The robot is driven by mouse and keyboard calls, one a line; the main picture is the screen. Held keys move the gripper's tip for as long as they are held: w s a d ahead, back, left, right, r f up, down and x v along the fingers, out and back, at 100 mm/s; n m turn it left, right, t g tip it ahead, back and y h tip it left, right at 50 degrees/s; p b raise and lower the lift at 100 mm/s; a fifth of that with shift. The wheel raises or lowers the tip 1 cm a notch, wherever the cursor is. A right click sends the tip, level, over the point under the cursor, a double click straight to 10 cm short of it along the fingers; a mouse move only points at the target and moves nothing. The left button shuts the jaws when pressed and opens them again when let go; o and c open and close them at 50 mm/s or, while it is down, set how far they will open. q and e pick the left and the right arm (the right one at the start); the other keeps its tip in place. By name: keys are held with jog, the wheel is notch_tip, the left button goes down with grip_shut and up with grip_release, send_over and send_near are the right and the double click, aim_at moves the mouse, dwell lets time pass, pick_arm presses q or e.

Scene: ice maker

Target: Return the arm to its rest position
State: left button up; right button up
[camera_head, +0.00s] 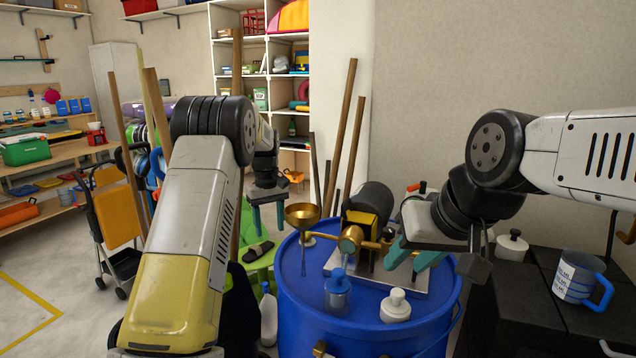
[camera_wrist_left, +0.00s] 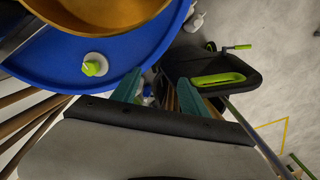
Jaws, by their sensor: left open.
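My left gripper (camera_head: 268,216) hangs at the left of the blue drum (camera_head: 370,318), close to the brass funnel (camera_head: 302,213). Its two teal fingers are apart with nothing between them. In the left wrist view the left gripper (camera_wrist_left: 158,92) also shows spread fingers beside the blue drum top (camera_wrist_left: 125,58). My right gripper (camera_head: 413,258) is over the right part of the drum top, in front of the brass-and-black device. Its teal fingers are apart, and I see nothing held between them. My left arm fills the left centre of the head view.
A blue-capped bottle (camera_head: 338,290) and a white bottle (camera_head: 395,306) stand on the drum. A dark table at right holds a mug (camera_head: 578,280) and a white lidded pot (camera_head: 511,245). An orange-and-black cart (camera_head: 115,215) and long wooden poles stand at left. Floor is clear at lower left.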

pick_arm(q)
jog(key=s+a+r+m+t+h, duration=0.1)
jog(key=s+r+m+t+h, duration=0.15)
jog(key=s+r, duration=1.35)
jog(key=s+d+f+m+t, duration=0.1)
jog(key=s+m+t, duration=0.2)
jog(key=s, duration=1.8)
jog(key=shift+s+f+m+t, duration=0.2)
jog(key=shift+s+m+t, duration=0.15)
jog(key=shift+m, duration=0.2)
